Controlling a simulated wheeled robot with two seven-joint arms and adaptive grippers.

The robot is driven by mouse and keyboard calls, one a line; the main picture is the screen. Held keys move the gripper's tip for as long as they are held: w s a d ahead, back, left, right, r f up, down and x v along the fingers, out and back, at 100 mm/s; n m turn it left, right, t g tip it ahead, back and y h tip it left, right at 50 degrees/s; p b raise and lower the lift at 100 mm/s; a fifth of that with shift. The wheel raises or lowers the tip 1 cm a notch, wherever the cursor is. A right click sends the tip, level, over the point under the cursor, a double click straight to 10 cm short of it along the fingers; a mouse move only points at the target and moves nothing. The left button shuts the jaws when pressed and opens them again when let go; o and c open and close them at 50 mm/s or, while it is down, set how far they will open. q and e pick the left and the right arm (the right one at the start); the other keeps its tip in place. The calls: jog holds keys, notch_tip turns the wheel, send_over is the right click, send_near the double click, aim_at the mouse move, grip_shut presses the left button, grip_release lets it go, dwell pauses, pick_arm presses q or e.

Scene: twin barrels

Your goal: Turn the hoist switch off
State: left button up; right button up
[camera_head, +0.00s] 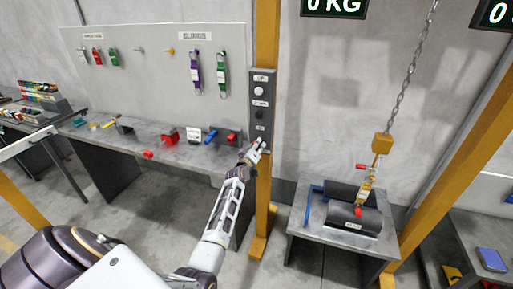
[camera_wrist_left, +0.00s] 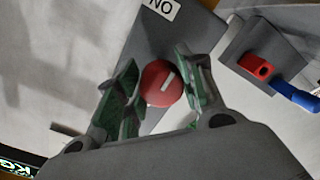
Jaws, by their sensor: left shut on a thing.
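The hoist switch is a round red knob (camera_wrist_left: 158,85) with a short white mark, low on a dark grey control panel (camera_head: 261,92). An upside-down ON label (camera_wrist_left: 163,7) sits near it in the left wrist view. My left gripper (camera_head: 259,149) is at the bottom of the panel. In the left wrist view my left gripper (camera_wrist_left: 160,88) has its green-padded fingers on either side of the knob and is shut on it. In the head view the gripper hides the knob. My right gripper is not in view.
The panel is on an orange post (camera_head: 266,35). A workbench (camera_head: 150,140) with padlocks and red devices stands left. To the right, a chain (camera_head: 410,70) hangs with a hook block (camera_head: 382,143) over a dark barrel (camera_head: 350,218) on a grey table (camera_head: 305,228).

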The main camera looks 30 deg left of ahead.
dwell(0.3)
pick_arm(q)
jog(key=o, duration=1)
jog(key=shift+v, duration=6)
jog(key=shift+a, duration=0.1)
